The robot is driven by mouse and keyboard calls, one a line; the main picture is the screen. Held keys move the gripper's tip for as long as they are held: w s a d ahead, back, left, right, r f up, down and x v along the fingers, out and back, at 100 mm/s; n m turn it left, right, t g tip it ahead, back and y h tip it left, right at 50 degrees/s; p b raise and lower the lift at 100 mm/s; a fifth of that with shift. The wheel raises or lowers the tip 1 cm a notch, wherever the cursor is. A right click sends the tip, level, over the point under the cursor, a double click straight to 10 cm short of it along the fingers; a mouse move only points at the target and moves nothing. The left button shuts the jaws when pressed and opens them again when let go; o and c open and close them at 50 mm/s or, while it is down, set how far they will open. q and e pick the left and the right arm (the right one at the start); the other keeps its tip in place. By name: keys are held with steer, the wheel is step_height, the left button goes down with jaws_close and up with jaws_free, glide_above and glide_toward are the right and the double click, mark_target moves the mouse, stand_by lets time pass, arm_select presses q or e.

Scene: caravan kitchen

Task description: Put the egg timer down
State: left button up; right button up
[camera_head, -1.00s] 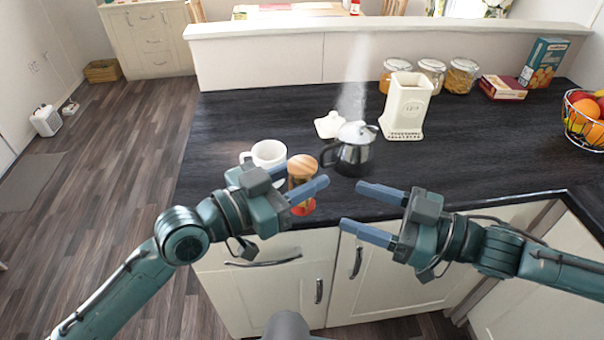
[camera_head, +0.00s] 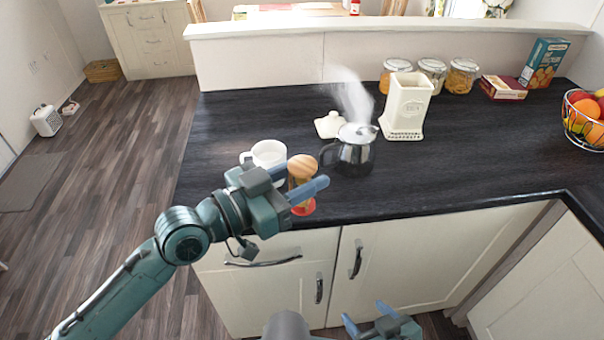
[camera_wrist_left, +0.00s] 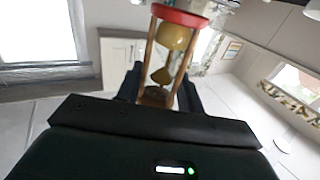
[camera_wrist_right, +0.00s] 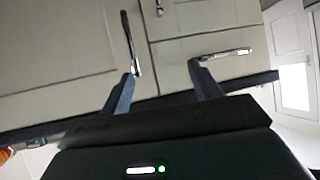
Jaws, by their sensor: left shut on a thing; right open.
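The egg timer is an hourglass with a round wooden top (camera_head: 302,167) and a red base (camera_head: 304,207). It stands upright in my left gripper (camera_head: 304,185), by the front edge of the dark worktop (camera_head: 230,125). Whether its base touches the worktop I cannot tell. In the left wrist view the timer (camera_wrist_left: 172,45) shows its red end, wooden posts and sand between the fingers. My right gripper (camera_head: 366,314) is open and empty, low in front of the cabinets; the right wrist view shows its fingers (camera_wrist_right: 163,90) apart before cabinet doors.
A white lid-like piece (camera_head: 328,125), a cream canister (camera_head: 407,105), jars (camera_head: 431,72) and a fruit basket (camera_head: 583,120) are further off. The right front worktop is clear.

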arm_select(q)
steer(key=shift+w+a+f+n+t, duration=0.1)
steer(key=shift+a+n+t, duration=0.2)
steer(key=shift+t, duration=0.1)
steer(key=s+a+f+n+t+y, duration=0.25)
steer(key=a+n+y, duration=0.2)
steer(key=a, duration=0.25)
steer(key=s+a+f+n+t+y, duration=0.1)
steer(key=a+f+n+t+y, duration=0.15)
steer(key=a+y, duration=0.4)
steer(key=s+a+f+n+t+y, duration=0.1)
steer(key=a+f+n+t+y, duration=0.2)
steer(key=a, duration=0.4)
step_height(320, 180, up, 7)
steer(key=n+y, duration=0.1)
arm_select(e)
steer(key=s+f, duration=0.1)
steer(key=s+d+f+g+h, duration=0.1)
steer(key=shift+s+f+m, duration=0.25)
steer(key=shift+s+m, duration=0.05)
steer(key=shift+s, duration=0.1)
arm_select(q)
steer(key=shift+a+f, duration=0.1)
steer(key=shift+f, duration=0.1)
step_height(320, 180, down, 6)
steer(key=shift+r, duration=0.1)
arm_select(e)
steer(key=shift+d, duration=0.1)
